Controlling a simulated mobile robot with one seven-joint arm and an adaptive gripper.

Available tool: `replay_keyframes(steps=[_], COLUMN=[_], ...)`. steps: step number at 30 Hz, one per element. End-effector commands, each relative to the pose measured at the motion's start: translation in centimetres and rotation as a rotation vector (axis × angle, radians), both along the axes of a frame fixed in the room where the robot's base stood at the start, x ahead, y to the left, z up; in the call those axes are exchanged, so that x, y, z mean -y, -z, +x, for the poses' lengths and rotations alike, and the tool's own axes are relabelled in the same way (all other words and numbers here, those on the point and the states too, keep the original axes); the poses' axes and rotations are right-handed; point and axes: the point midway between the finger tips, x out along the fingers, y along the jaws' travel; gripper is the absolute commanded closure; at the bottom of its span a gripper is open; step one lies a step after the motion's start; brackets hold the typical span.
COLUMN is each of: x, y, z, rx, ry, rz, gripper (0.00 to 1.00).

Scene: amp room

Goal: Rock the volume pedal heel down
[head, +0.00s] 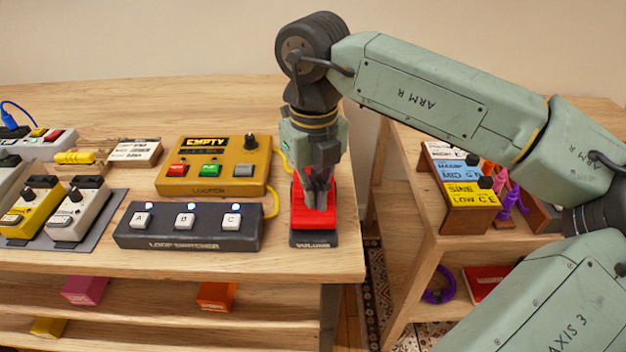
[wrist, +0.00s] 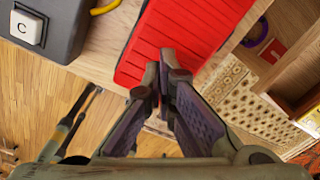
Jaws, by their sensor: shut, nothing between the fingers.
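The volume pedal (head: 314,238) stands near the right front corner of the table, with a red ribbed treadle (head: 299,205) on a dark base marked VOLUME. My gripper (head: 318,205) points down over the treadle and is shut and empty. In the wrist view the red treadle (wrist: 185,40) fills the upper middle, and the closed fingertips (wrist: 163,75) overlap its near edge. I cannot tell whether the fingertips touch the treadle. The gripper hides the middle and far part of the pedal in the head view.
A dark loop switcher (head: 188,229) with buttons A, B and C stands just left of the pedal. Behind it is a yellow looper (head: 214,166) with a yellow cable. Right of the table, past a gap, is a wooden shelf unit (head: 420,238) with coloured boxes.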

Motion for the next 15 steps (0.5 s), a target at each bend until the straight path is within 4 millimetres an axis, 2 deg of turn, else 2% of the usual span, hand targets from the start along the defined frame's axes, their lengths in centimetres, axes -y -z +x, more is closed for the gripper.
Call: replay_keyframes(steps=[7,15], x=[0.0,0.0], y=[0.5,-0.6], z=[0.0,0.0], rx=[0.001,0.001], ry=[0.000,0.000], rz=[0.001,0.001], gripper=[1.00,1.00])
